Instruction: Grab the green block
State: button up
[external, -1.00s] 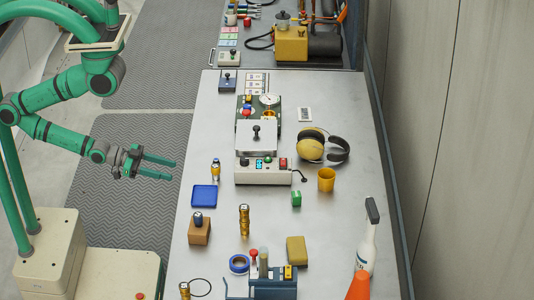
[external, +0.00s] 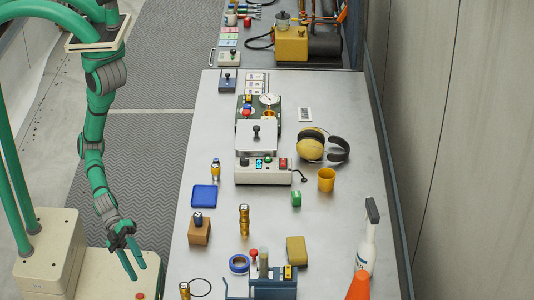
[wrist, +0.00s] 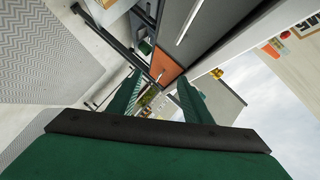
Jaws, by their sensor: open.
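The small green block (external: 296,199) sits on the grey table, to the right of the middle in the external view. It stands just below the white device and left of the yellow cup. My gripper (external: 138,270) is open and empty, off the table's left side above my base, with its fingers pointing down and to the right. It is well to the left of and nearer than the block. The wrist view shows the two green fingers (wrist: 155,98) apart with nothing between them. I cannot make out the green block in the wrist view.
Bare tabletop surrounds the green block's left side.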

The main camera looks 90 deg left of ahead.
jog(key=w+d+r+t+h, duration=0.1)
jog(key=w+d+r, duration=0.6)
jog(key=d+r, duration=0.3)
jog(key=w+d+r+t+h, duration=0.1)
jog(key=w+d+r+h, duration=0.1)
jog(key=w+d+r, duration=0.7)
jog(key=w+a+r+n+t+y, duration=0.25)
jog(key=w+r+n, duration=0.45)
jog(key=w, duration=0.4)
jog(key=w+a+r+n+t+y, duration=0.1)
jog(key=w+r+n+t+y, duration=0.25)
jog(key=w+r, duration=0.6)
jog(key=w+a+r+n+y, duration=0.2)
jog(key=w+a+n+y, duration=0.5)
jog(key=w+a+n, duration=0.55)
jog(key=w+a+f+n+g+y, duration=0.2)
jog(key=w+a+n, duration=0.15)
jog(key=a, duration=0.35)
jog(key=w+a+f+n+g+y, duration=0.1)
jog(key=w+a+n+g+y, duration=0.1)
jog(key=w+a, duration=0.4)
jog(key=n+g+h, duration=0.2)
jog(key=n+g, duration=1)
jog(key=n, duration=0.3)
send_over(296, 194)
notch_tip(296, 194, down, 14)
notch_tip(296, 194, down, 11)
jog(key=shift+r, duration=0.15)
jog(key=c, duration=1.1)
